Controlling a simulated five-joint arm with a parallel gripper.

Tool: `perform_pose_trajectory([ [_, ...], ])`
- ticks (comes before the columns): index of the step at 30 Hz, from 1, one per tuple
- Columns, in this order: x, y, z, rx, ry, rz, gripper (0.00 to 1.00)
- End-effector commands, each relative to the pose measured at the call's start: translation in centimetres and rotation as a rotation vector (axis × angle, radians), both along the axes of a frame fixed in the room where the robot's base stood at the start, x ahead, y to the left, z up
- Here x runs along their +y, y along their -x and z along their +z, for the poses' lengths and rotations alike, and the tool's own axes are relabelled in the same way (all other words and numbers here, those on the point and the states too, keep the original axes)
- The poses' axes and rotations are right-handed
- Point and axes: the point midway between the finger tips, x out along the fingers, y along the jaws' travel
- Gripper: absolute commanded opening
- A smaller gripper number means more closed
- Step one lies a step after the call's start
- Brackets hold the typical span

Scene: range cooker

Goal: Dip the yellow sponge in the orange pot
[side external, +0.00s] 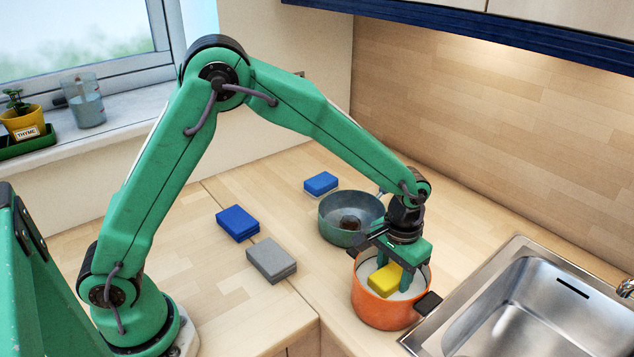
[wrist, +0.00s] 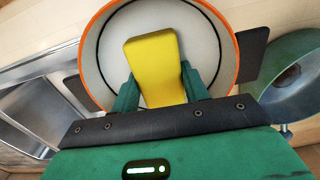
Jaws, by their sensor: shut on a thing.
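The yellow sponge (side external: 384,279) is between the fingers of my gripper (side external: 391,268), at the mouth of the orange pot (side external: 385,311). In the wrist view the sponge (wrist: 153,64) sticks out ahead of my two green fingers (wrist: 160,92), which press on its sides. The pot's pale inside and orange rim (wrist: 88,45) surround it in that view. The sponge's lower end appears to be inside the pot, below the rim; its exact depth and whether it touches the bottom cannot be told.
A grey-green pan (side external: 338,224) stands just behind the pot. Two blue sponges (side external: 238,223) (side external: 321,183) and a grey sponge (side external: 272,260) lie on the counter to the left. A steel sink (side external: 520,300) is close on the right. Pot handles (side external: 429,304) stick out.

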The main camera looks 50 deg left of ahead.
Motion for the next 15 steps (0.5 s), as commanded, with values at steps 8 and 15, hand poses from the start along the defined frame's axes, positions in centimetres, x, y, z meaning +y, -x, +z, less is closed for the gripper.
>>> perform_pose_trajectory([
  [8, 0.0, -0.1, 1.7, -0.003, 0.001, 0.000, 0.26],
  [15, 0.0, -0.1, 3.4, -0.003, 0.001, 0.000, 0.26],
])
